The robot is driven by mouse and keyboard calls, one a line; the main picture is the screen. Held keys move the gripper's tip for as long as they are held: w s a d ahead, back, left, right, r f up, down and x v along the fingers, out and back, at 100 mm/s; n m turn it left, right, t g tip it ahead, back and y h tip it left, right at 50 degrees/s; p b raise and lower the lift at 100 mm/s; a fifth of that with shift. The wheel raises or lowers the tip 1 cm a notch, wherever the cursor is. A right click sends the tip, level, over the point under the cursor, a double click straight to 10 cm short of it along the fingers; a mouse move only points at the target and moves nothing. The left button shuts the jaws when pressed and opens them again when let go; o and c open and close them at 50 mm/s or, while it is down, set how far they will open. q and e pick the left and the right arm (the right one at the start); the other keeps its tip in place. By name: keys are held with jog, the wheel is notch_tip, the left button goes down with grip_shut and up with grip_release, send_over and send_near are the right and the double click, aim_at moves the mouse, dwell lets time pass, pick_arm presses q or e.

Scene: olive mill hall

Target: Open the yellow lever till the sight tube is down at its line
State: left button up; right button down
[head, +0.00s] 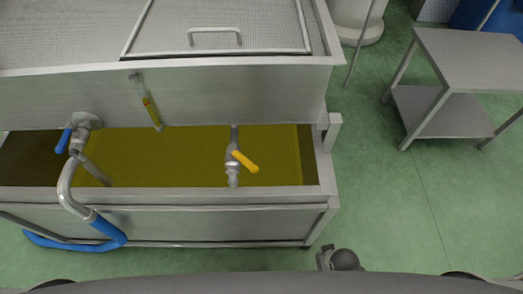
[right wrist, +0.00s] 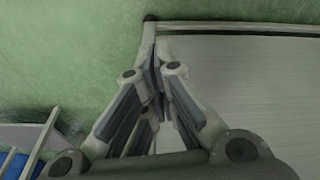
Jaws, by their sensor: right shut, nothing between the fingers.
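The yellow lever (head: 245,161) sits on a steel valve on a short vertical pipe (head: 233,175) above the oil trough. It points slantwise to the lower right, across the pipe. The sight tube (head: 150,107) is on the upper tank's front, to the left of the lever. Yellow oil fills its lower part and the top looks clear. I cannot make out its line. My right gripper (right wrist: 153,62) is shut and empty in the right wrist view, apart from the lever, which that view does not show. My left gripper is in neither view.
The trough (head: 325,190) holds olive-coloured oil. A blue-handled valve (head: 64,140) with a grey and blue hose (head: 108,232) is at its left. The upper tank has a mesh lid (head: 213,48). A steel table (head: 470,60) stands right, with free green floor between.

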jog(key=w+a+r+t+y+b, duration=0.1)
jog(key=w+r, duration=0.1)
jog(key=r, duration=0.8)
jog(key=w+a+r+b, duration=0.1)
jog(key=w+r, duration=0.2)
jog(key=r, duration=0.6)
jog(key=w+a+r+n+g+y, duration=0.2)
jog(key=w+a+r+y, duration=0.3)
jog(key=w+a+y, duration=0.3)
jog(key=w+d+r+y, duration=0.2)
jog(key=w+r+y, duration=0.3)
jog(key=w+r, duration=0.75)
jog(key=p, duration=0.3)
send_near(242, 159)
jog(key=w+a+f, duration=0.1)
jog(key=w+a, duration=0.2)
jog(key=a, duration=0.1)
jog(key=shift+s+a+f, duration=0.2)
jog(key=shift+s+f, duration=0.15)
jog(key=shift+f, duration=0.05)
